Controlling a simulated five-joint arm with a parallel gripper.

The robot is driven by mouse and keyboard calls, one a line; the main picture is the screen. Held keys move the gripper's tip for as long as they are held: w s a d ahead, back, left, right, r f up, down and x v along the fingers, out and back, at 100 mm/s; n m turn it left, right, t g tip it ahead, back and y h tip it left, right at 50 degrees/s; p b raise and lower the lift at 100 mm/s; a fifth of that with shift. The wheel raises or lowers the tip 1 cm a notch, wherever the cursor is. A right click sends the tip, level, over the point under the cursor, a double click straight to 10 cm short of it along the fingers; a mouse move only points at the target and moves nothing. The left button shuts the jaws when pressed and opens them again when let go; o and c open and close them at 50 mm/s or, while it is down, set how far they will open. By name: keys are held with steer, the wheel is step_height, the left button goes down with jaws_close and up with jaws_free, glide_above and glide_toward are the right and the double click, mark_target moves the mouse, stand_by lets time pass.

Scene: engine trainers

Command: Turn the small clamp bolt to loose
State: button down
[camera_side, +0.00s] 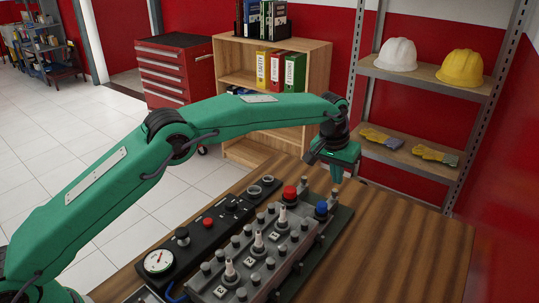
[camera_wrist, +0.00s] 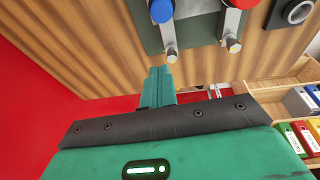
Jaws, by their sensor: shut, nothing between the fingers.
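The engine trainer (camera_side: 294,262) lies on the wooden table, with several grey bolts along its top. At its far end are a blue cap (camera_side: 321,208) and a red cap (camera_side: 289,193). In the wrist view, two small bolts stand at the ends of grey arms beside the blue cap (camera_wrist: 161,10) and the red cap: a left bolt (camera_wrist: 171,56) and a right bolt (camera_wrist: 233,45). I cannot tell which is the small clamp bolt. My gripper (camera_side: 337,180) is shut and empty above the far end. In the wrist view, its fingertips (camera_wrist: 158,70) appear close to the left bolt; contact is unclear.
A black panel with a gauge (camera_side: 159,261) lies left of the trainer. The table (camera_side: 408,232) is clear on the right. Behind stand a wooden bookcase (camera_side: 240,152) and a metal shelf with hard hats (camera_side: 396,55) and gloves.

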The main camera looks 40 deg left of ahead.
mark_target(334, 194)
steer(key=shift+w+a+r, duration=0.1)
steer(key=shift+a+r, duration=0.15)
steer(key=shift+a, duration=0.25)
steer(key=shift+w+a+r, duration=0.1)
steer(key=shift+a+r, duration=0.15)
steer(key=shift+a, duration=0.25)
steer(key=shift+f, duration=0.15)
steer(key=shift+s+a+x, duration=0.1)
steer(key=shift+s+x, duration=0.15)
steer(key=shift+x, duration=0.85)
steer(key=shift+s+a+x, duration=0.1)
steer(key=shift+s+x, duration=0.1)
steer(key=shift+x, duration=0.9)
steer(key=shift+s+a+x, duration=0.1)
steer(key=shift+s+x, duration=0.15)
steer(key=shift+x, duration=0.8)
steer(key=shift+f, duration=0.2)
steer(key=shift+w+d, duration=0.1)
steer(key=shift+w, duration=0.15)
steer(key=shift+d, duration=0.5)
steer(key=shift+s, duration=0.5)
